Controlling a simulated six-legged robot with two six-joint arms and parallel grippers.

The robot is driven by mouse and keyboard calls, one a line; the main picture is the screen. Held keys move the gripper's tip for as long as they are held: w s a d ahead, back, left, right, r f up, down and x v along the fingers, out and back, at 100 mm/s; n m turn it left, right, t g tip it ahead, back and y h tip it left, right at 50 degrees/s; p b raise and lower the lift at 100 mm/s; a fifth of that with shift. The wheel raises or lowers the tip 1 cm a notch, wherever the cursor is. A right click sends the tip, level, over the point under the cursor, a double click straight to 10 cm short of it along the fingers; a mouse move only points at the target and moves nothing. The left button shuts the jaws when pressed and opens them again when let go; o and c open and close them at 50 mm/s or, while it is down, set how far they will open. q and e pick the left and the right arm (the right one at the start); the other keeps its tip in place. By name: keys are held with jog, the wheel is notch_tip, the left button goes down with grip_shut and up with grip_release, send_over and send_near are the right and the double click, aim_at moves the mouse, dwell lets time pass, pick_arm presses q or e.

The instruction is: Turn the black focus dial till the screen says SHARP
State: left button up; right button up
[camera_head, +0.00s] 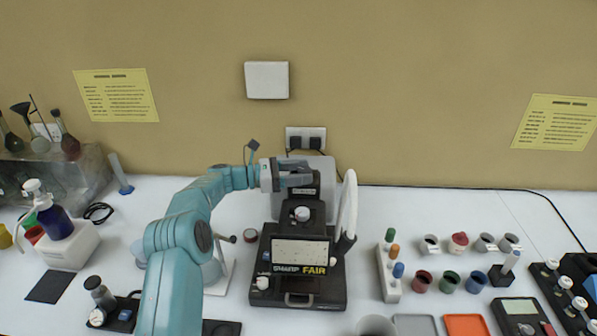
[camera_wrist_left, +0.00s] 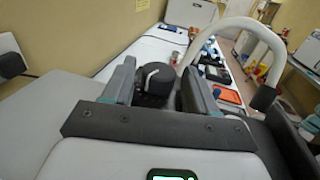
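A black instrument (camera_head: 335,292) stands on the white bench, with a pale screen (camera_head: 300,253) on its front. Yellow lettering under the screen reads FAIR; the paler word left of it is hard to read. My left gripper (camera_head: 303,172) is at the upper part of the instrument, fingers pointing right. In the left wrist view, a black dial with a pale mark (camera_wrist_left: 158,78) shows between the two fingers of the left gripper (camera_wrist_left: 160,92). The fingers stand apart on either side of it; whether they press on it cannot be told. My right gripper is not in view.
A rack with coloured caps (camera_head: 388,280) and several small cups stand to the right. The wall is close behind.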

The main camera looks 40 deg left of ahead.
pick_arm(q)
jog(key=b+v, duration=0.4)
jog(key=v, duration=1.2)
jog(key=shift+a+r, duration=0.1)
jog(key=shift+c, duration=0.2)
